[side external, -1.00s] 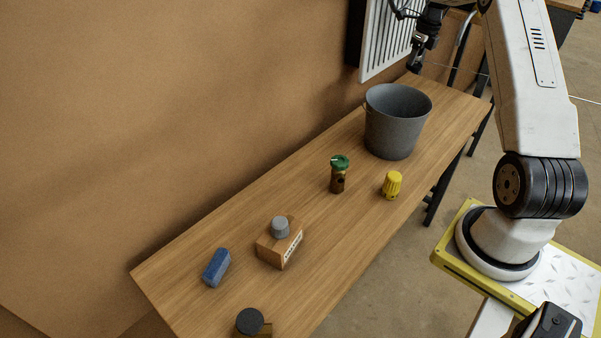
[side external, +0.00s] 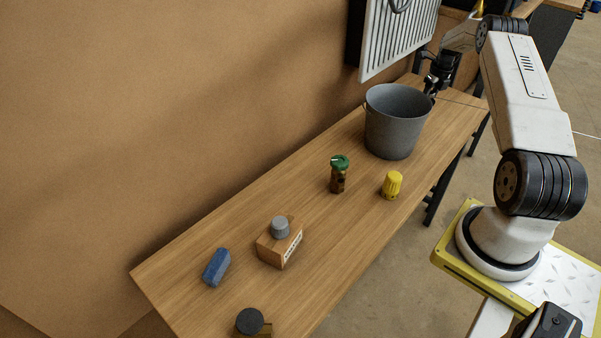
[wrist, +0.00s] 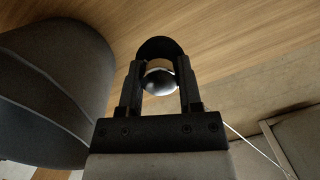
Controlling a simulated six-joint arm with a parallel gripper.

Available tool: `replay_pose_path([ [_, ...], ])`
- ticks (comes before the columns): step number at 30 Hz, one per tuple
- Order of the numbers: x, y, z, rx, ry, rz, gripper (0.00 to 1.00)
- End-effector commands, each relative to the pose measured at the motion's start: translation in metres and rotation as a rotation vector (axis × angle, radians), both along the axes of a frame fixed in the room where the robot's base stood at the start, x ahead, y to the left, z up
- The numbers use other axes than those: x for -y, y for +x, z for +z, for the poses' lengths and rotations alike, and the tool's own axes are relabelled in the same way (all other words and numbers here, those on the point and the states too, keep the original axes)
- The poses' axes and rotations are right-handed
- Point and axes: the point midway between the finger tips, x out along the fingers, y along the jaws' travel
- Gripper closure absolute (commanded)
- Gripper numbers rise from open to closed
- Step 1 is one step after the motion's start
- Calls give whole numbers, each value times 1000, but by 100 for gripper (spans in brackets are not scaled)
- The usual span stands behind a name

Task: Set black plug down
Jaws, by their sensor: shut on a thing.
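My gripper (side external: 433,88) is low at the far end of the bench, just behind and to the right of the grey bucket. In the wrist view my gripper (wrist: 160,66) is shut on the black plug (wrist: 159,46), whose dark rounded end shows beyond the fingertips. A shiny silver rounded part (wrist: 159,82) shows between the fingers. Wood bench top lies beyond the plug; I cannot tell whether the plug touches it. In the side view the plug is too small and dark to make out.
The grey bucket (side external: 394,128) stands close beside my gripper and fills the left of the wrist view (wrist: 45,95). A white radiator (side external: 398,38) is on the wall. A green-capped valve (side external: 339,175), yellow cap (side external: 392,185), blue block (side external: 216,267) and black-capped fitting (side external: 249,321) stand nearer.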

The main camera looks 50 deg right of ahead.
Motion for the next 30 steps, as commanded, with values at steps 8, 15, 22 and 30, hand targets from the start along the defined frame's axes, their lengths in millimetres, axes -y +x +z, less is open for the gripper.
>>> replay_pose_path([
  [8,0,0,-39,0,1,2,100],
  [15,0,0,-52,2,-1,2,100],
  [22,-1,0,-59,0,1,2,100],
  [30,-1,0,-85,1,0,2,100],
])
